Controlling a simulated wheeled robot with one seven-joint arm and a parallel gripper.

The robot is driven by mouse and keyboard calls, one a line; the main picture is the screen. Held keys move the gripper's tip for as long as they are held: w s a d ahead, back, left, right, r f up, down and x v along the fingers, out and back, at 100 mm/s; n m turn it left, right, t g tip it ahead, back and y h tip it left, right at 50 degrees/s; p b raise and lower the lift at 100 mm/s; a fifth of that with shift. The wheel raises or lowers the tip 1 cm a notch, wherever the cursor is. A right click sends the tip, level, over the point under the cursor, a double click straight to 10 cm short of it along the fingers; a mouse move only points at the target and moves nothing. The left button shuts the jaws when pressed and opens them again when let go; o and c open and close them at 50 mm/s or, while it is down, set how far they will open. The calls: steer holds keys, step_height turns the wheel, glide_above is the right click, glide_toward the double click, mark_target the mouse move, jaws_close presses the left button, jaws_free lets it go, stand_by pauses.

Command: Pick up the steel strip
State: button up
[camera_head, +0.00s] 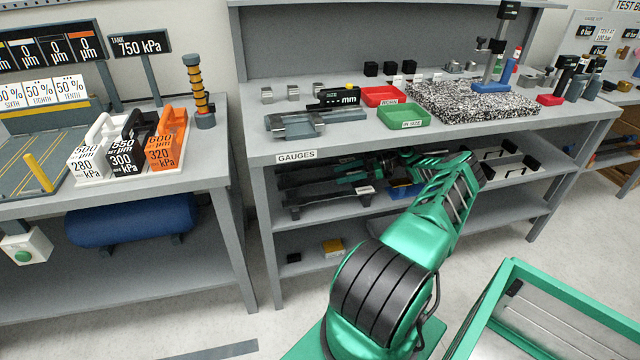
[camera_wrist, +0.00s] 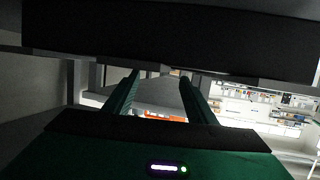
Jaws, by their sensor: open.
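I cannot make out a steel strip for certain in either view. My gripper (camera_wrist: 160,82) is open in the wrist view, its two green fingers apart with nothing visible between them. A broad dark surface hangs close above the fingers there. In the head view my green arm reaches toward the shelves under the gauges bench (camera_head: 298,158); the gripper end is partly hidden in shadow there, among dark items on the middle shelf.
The gauges bench holds a red tray (camera_head: 385,95), a green tray (camera_head: 405,117), a speckled plate (camera_head: 470,106) and a caliper-like gauge (camera_head: 295,124). A green-rimmed tray (camera_head: 497,285) is at lower right. A blue tank (camera_head: 130,220) lies under the left bench.

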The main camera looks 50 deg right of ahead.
mark_target(323, 179)
steer(key=shift+x, duration=3.35)
steer(key=shift+s+a, duration=0.1)
steer(key=shift+s, duration=0.05)
steer(key=shift+r, duration=0.1)
jaws_close()
